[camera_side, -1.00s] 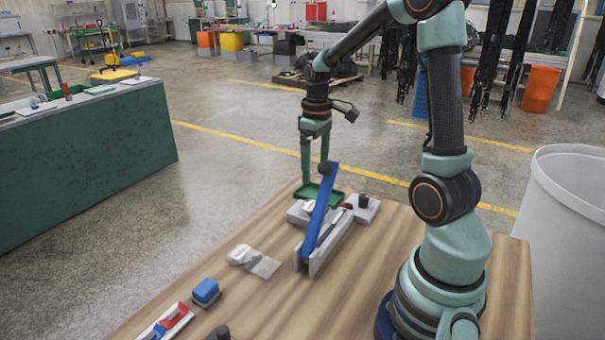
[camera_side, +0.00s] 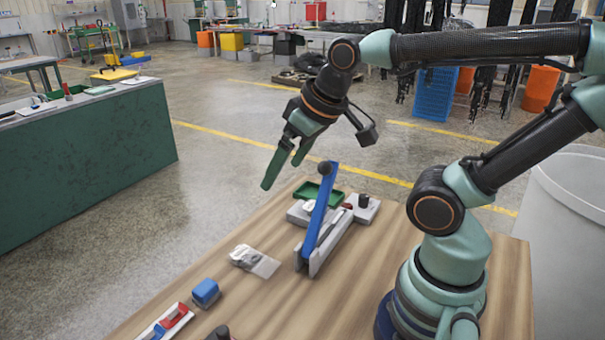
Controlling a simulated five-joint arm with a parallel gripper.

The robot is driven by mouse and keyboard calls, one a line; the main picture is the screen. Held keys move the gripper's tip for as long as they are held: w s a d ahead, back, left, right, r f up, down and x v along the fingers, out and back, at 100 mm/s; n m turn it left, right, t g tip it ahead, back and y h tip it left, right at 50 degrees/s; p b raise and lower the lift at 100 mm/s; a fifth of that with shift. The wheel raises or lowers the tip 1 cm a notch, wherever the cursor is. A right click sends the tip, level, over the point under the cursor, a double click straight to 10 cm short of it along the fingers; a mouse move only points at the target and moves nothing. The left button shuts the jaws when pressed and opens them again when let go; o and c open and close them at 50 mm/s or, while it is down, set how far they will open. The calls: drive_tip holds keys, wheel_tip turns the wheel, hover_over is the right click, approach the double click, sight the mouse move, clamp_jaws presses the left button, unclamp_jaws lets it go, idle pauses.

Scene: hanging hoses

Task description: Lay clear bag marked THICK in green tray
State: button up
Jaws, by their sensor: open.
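A clear bag (camera_side: 256,261) with grey and white contents lies flat on the wooden table, left of the blue-handled tool. Its marking is too small to read. The green tray (camera_side: 331,207) sits at the far end of the table, partly hidden behind the blue handle. A small whitish item (camera_side: 308,206) shows at its front edge; I cannot tell whether it is inside. My gripper (camera_side: 281,174) is open and empty, tilted down to the left. It is in the air, up and left of the tray in the picture and well away from the bag.
A long blue-handled tool (camera_side: 322,215) on a grey base stands upright between the bag and my arm. A blue box (camera_side: 206,292) and a white tray with red and blue items (camera_side: 168,323) are near the front left. Bare table surrounds the bag.

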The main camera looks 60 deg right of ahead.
idle(0.3)
drive_tip(key=g, duration=0.6)
hover_over(312, 206)
wheel_tip(312, 206, down, 10)
drive_tip(key=f, duration=0.6)
drive_tip(key=shift+s+d+f, duration=0.1)
drive_tip(key=shift+s+f, duration=0.05)
drive_tip(key=shift+s, duration=0.05)
drive_tip(key=shift+w+f, duration=0.15)
drive_tip(key=shift+f, duration=1.15)
drive_tip(key=shift+w+f, duration=0.1)
drive_tip(key=shift+f, duration=1.2)
drive_tip(key=shift+c, duration=0.3)
drive_tip(key=c, duration=1.4)
drive_tip(key=shift+r, duration=0.1)
drive_tip(key=shift+c, duration=0.2)
